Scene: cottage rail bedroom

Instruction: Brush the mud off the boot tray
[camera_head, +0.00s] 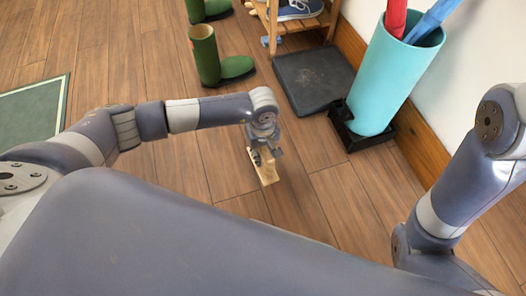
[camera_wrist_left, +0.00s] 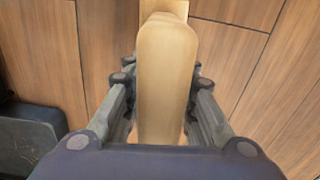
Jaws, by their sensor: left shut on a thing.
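The boot tray (camera_head: 306,75) is a flat, dark square on the wooden floor, beside the wall. Its surface looks faintly smudged, but the mud is too small to make out clearly. My left gripper (camera_head: 262,154) is shut on a pale wooden brush (camera_head: 267,173), nearer to me than the tray and apart from it. In the left wrist view the brush's handle (camera_wrist_left: 167,75) stands between the fingers of my left gripper (camera_wrist_left: 164,100). Its bristles are hidden. My right arm shows at the right, with its gripper out of view.
A turquoise umbrella stand (camera_head: 388,80) in a black base (camera_head: 362,140) stands right of the tray. Green boots (camera_head: 207,55) stand to its left. A wooden shoe rack (camera_head: 307,22) with a blue shoe is behind. A green rug (camera_head: 30,115) lies far left. Floor around the brush is clear.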

